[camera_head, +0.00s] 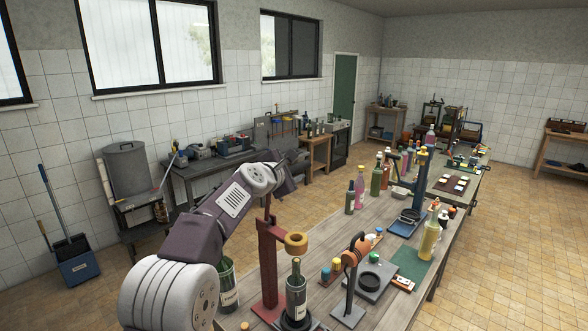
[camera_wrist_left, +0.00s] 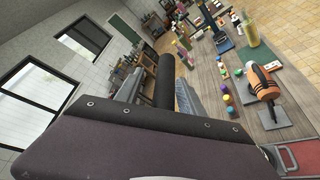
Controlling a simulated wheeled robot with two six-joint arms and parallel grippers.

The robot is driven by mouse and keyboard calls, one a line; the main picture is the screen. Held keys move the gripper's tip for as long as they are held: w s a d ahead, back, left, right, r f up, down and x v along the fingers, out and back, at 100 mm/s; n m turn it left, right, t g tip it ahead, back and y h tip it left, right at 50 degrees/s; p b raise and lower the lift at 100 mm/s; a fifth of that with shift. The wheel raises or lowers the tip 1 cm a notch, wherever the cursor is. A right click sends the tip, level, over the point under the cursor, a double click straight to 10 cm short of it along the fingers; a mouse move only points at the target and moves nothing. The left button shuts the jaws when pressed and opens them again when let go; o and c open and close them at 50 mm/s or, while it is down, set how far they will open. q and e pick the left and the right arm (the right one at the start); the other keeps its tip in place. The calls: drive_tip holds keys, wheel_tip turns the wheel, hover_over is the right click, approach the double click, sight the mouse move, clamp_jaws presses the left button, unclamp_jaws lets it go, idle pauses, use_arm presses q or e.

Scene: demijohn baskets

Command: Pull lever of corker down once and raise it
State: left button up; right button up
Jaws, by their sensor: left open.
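The red corker (camera_head: 268,262) stands upright on the near end of the workbench, with a tan ring (camera_head: 296,242) on its side arm. A dark green bottle (camera_head: 296,288) with a white label stands under the ring. My left gripper (camera_head: 285,180) is above the corker's top and hides most of the lever in the head view. In the left wrist view, the lever's black handle (camera_wrist_left: 164,78) lies between the open fingers of the left gripper (camera_wrist_left: 158,92). I cannot tell whether the fingers touch it. My right gripper is out of view.
An orange tool on a stand (camera_head: 353,255) stands right of the corker. Several bottles, a blue-based device (camera_head: 408,222) and a green mat (camera_head: 411,264) are farther along the bench. A green container (camera_head: 227,285) with a bottle is left of the corker.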

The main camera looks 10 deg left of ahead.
use_arm(q)
drive_tip(key=shift+s, duration=0.2)
drive_tip(key=b+v, duration=0.4)
drive_tip(key=v, duration=0.4)
drive_tip(key=shift+s+a+r, duration=0.15)
drive_tip(key=shift+s+r, duration=0.05)
drive_tip(key=shift+s, duration=0.1)
